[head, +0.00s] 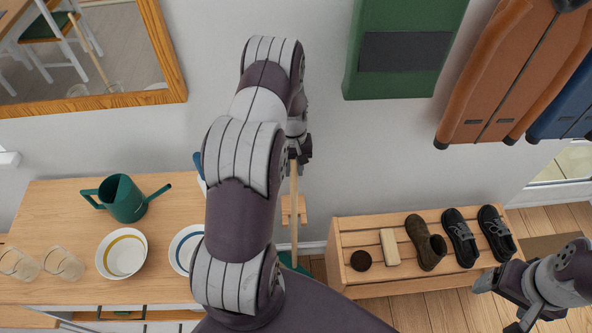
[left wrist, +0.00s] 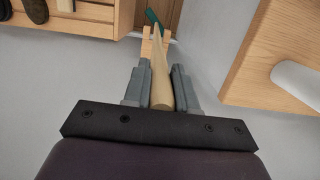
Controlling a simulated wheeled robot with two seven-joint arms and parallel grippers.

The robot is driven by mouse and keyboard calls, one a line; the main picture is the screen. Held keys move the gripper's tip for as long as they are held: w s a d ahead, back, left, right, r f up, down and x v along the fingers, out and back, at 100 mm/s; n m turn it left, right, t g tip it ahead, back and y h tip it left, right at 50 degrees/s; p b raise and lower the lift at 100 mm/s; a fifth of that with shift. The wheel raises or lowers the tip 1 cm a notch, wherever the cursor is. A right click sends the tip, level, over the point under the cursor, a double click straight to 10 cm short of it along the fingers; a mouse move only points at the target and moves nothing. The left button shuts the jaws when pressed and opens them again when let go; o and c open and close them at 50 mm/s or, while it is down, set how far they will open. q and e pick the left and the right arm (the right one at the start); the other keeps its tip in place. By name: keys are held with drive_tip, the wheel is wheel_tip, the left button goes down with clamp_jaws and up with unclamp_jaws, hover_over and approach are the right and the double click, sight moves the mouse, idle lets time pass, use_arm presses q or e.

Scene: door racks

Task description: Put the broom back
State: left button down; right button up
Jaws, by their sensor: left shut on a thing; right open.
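The broom has a pale wooden handle (head: 294,210) and a green head (head: 290,261). It stands near the wall between the table and the shoe bench. My left gripper (head: 296,156) is shut on the upper handle, which also shows between its fingers in the left wrist view (left wrist: 160,80). A small wooden holder (head: 302,208) shows on both sides of the handle lower down; its prongs also flank the handle in the left wrist view (left wrist: 146,45). I cannot tell whether the handle sits inside it. My right gripper (head: 497,301) is open and empty at the lower right.
A wooden table (head: 50,205) at left holds a green watering can (head: 124,199), bowls (head: 122,253) and glasses (head: 62,263). A shoe bench (head: 345,237) with several shoes stands right of the broom. A green wall box (head: 404,80) and coats (head: 497,90) hang above. My left arm hides part of the table.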

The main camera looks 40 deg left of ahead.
use_arm(q)
drive_tip(key=shift+w, duration=0.25)
drive_tip(key=shift+s+f, duration=0.15)
drive_tip(key=c, duration=0.9)
unclamp_jaws()
